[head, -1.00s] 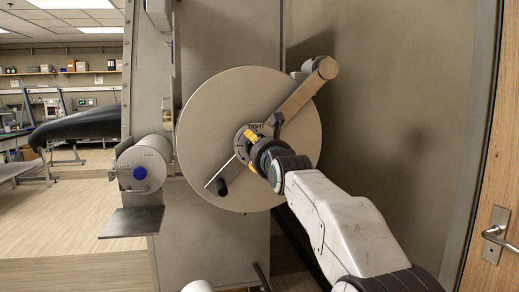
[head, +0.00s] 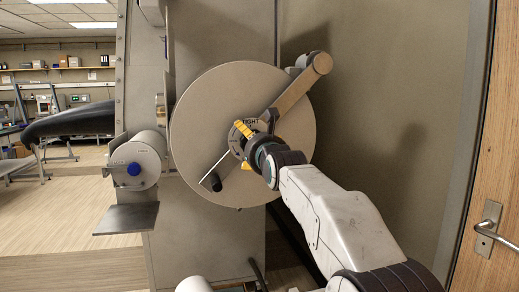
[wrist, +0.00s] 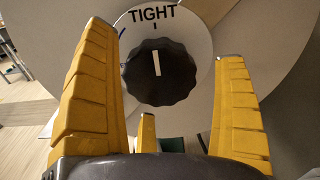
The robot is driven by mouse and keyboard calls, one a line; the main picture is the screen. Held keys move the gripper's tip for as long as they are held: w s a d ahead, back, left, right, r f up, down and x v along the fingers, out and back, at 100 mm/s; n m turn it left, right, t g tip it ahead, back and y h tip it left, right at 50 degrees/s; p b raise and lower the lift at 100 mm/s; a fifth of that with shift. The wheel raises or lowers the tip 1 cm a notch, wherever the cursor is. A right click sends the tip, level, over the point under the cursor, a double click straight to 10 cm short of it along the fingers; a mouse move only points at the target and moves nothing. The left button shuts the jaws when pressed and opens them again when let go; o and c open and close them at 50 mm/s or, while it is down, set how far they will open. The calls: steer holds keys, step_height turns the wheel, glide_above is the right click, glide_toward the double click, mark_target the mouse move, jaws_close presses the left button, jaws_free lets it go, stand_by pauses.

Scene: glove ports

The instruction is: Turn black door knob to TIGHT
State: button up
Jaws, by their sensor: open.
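The black scalloped knob (wrist: 158,85) sits in the middle of the wrist view. Its white line is nearly upright and lines up with the tick under the word TIGHT on the white dial plate (wrist: 195,35). My gripper (wrist: 166,42) is open. Its yellow fingers stand left and right of the knob, with visible gaps, and a third finger shows below it. In the head view my gripper (head: 242,147) is in front of the round door (head: 205,120) and hides most of the knob. The word TIGHT shows above it on the dial plate (head: 250,122).
A thick diagonal bar (head: 298,88) crosses the door at upper right. A cylinder with a blue button (head: 134,169) and a flat shelf (head: 126,218) are at left. A wooden door with a handle (head: 487,230) is at far right. Floor is open at left.

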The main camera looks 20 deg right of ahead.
steer(key=s, duration=1.1)
steer(key=shift+s, duration=0.35)
